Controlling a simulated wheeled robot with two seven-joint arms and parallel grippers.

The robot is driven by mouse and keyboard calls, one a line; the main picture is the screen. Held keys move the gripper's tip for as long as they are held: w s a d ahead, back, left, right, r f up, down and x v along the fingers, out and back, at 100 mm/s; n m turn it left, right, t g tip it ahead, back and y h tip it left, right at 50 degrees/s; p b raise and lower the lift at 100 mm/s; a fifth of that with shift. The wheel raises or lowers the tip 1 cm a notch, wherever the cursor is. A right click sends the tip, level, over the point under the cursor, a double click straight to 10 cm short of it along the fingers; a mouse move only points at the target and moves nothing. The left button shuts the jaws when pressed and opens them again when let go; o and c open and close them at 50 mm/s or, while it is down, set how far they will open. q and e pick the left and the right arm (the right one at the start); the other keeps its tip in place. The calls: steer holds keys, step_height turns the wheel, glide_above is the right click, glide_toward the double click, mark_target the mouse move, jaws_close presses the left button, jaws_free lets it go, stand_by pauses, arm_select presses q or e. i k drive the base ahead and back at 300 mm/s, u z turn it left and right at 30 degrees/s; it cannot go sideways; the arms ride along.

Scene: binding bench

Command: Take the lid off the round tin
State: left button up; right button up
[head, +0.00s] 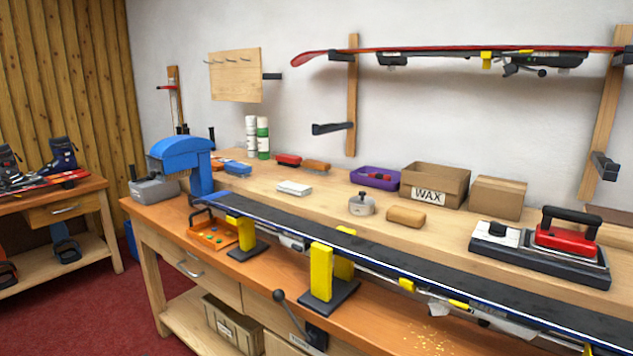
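The round tin (361,207) stands upright on the raised back shelf of the bench, right of the middle of the head view. It is small, low and pale grey, with a dark knob on top. Its lid appears to be on; the seam is too small to make out. Neither of my grippers shows in the view, so nothing of mine is seen touching the tin.
A tan block (405,216) lies right of the tin, and a purple tray (364,182) and WAX box (435,184) stand behind. A white block (294,188) lies left. A long dark ski (400,262) in yellow supports crosses in front. A red iron (566,240) stands right.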

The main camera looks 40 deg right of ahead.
mark_target(361, 200)
steer(key=i, duration=1.2)
steer(key=z, duration=2.8)
